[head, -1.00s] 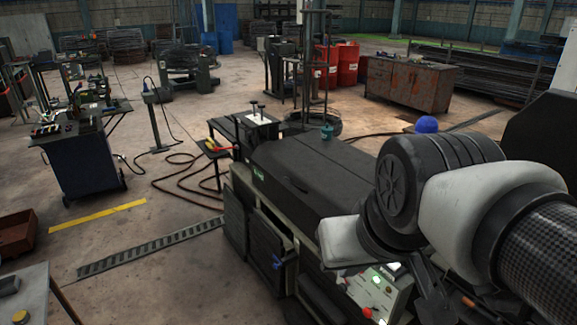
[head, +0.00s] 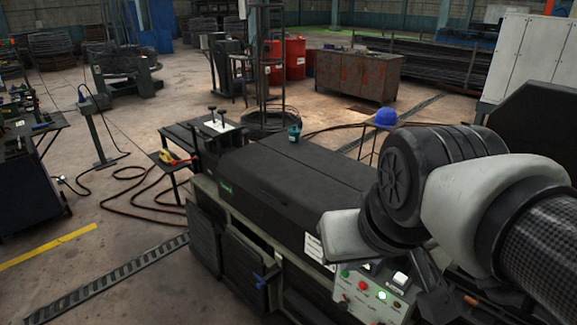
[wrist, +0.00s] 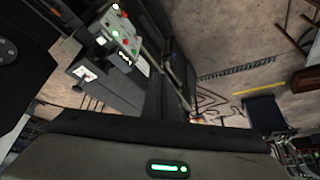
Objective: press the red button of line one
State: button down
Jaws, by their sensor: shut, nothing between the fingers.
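The control panel (head: 374,306) is a pale sloped box on the front end of the dark machine. A red button (head: 362,286) sits on it beside a lit green button (head: 382,295). Other small red and pale controls are near them; their labels are too small to read, so I cannot tell which belongs to line one. The panel also shows in the wrist view (wrist: 122,38), upper left, with red and green spots. The pale end of my arm is above the panel in the head view, apart from it. My gripper's fingertips are hidden; nothing held shows.
The long dark machine cover (head: 290,185) lies left of my arm. A blue rounded object (head: 386,117) stands behind it. A rusty cabinet (head: 355,75) and red drums (head: 295,58) are farther back. Hoses cross the floor at left, where there is open room.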

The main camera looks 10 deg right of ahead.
aim_at(361, 287)
jog(key=w+d+f+n+g+h+b, duration=0.1)
jog(key=d+f+n+g+h+b, duration=0.15)
jog(key=f, duration=0.55)
jog(key=w+d+f+n+g+h+b, duration=0.1)
jog(key=d+f+n+g+h+b, duration=0.2)
jog(key=f, duration=0.4)
jog(key=w+d+f+n+g+h+b, duration=0.2)
jog(key=f+n+h+b, duration=0.15)
jog(key=f, duration=0.45)
jog(key=w+a+f+n+t+h+b, duration=0.2)
jog(key=w+f+n+t, duration=0.3)
jog(key=f+n, duration=0.3)
jog(key=w+a+f+n+t+h+b, duration=0.2)
jog(key=w+f+n+t, duration=0.3)
jog(key=f, duration=0.8)
jog(key=n+t+h+b, duration=0.1)
jog(key=n+t, duration=0.2)
jog(key=shift+a+n, duration=0.3)
jog(key=shift+w, duration=0.1)
jog(key=b+x, duration=0.1)
jog(key=x, duration=1.2)
jog(key=shift+d+r, duration=0.1)
jog(key=shift+d, duration=0.05)
jog(key=shift+w+d, duration=0.3)
